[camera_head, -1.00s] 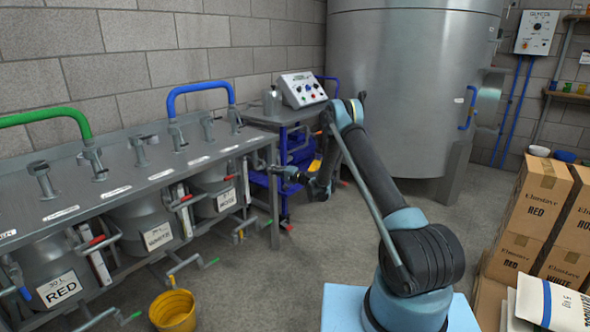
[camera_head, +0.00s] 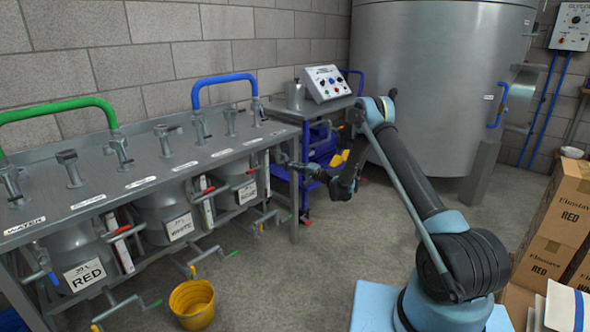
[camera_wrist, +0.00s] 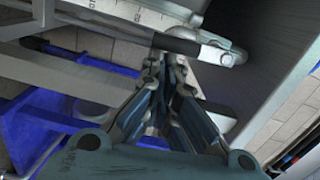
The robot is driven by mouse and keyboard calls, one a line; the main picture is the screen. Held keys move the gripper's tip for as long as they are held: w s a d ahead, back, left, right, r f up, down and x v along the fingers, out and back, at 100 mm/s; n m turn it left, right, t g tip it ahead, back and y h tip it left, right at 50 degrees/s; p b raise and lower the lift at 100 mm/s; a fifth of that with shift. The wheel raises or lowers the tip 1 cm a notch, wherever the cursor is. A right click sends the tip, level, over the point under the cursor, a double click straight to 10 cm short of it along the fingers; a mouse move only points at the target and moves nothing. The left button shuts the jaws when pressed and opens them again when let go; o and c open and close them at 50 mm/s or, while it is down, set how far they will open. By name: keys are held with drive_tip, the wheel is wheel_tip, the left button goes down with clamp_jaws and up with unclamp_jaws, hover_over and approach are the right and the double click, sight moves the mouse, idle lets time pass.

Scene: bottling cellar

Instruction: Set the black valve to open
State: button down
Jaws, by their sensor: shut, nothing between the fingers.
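The black valve shows in the wrist view as a black lever grip (camera_wrist: 176,43) on a metal arm that ends in a round bolt at its right. It lies crosswise just beyond my fingertips. My gripper (camera_wrist: 167,64) is shut and empty, its tips at or very near the grip; I cannot tell whether they touch. In the head view my gripper (camera_head: 284,161) is at the right end of the steel bench (camera_head: 150,178), beside its corner leg. The black grip cannot be made out there.
Below the bench are kegs with red-handled valves (camera_head: 208,190) and taps. A yellow bucket (camera_head: 192,305) stands on the floor in front. A blue trolley (camera_head: 318,150) and a large steel tank (camera_head: 430,80) are behind. Cartons (camera_head: 560,205) stand at the right. The middle floor is clear.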

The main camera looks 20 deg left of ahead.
drive_tip(key=d, duration=1.2)
drive_tip(key=a, duration=1.2)
drive_tip(key=shift+w+r, duration=0.2)
drive_tip(key=shift+r, duration=0.05)
drive_tip(key=shift+s+a+f, duration=0.25)
drive_tip(key=shift+s+a, duration=0.2)
drive_tip(key=shift+s, duration=0.25)
